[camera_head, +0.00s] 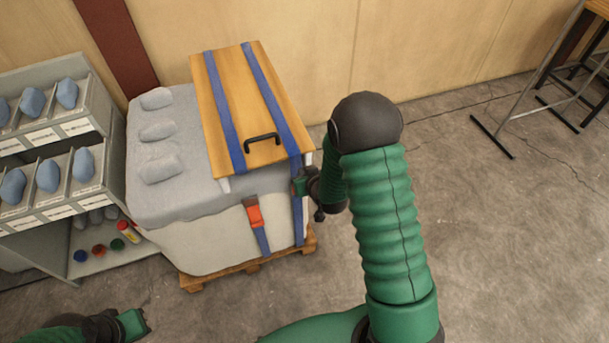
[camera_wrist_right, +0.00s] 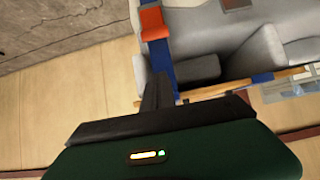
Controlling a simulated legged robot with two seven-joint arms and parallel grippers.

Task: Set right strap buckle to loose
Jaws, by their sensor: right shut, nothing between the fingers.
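In the head view, the right blue strap (camera_head: 298,222) runs over the wooden board and down the front of the grey block. No buckle shows on it there; my right gripper (camera_head: 300,184) covers its upper front part. The left strap carries an orange-red buckle (camera_head: 254,212) lower on the front. In the right wrist view, my right gripper (camera_wrist_right: 157,92) is shut and empty beside a blue strap (camera_wrist_right: 160,55) with an orange-red buckle (camera_wrist_right: 153,24). I cannot tell whether they touch. My left gripper (camera_head: 133,322) is at the lower left, its jaws unclear.
The wooden board (camera_head: 210,95) with a black handle (camera_head: 262,138) lies on the grey pillow-covered block (camera_head: 180,195), on a wooden pallet (camera_head: 205,283). A shelf (camera_head: 110,185) with blue-grey pieces stands left. A metal frame (camera_head: 513,115) stands far right.

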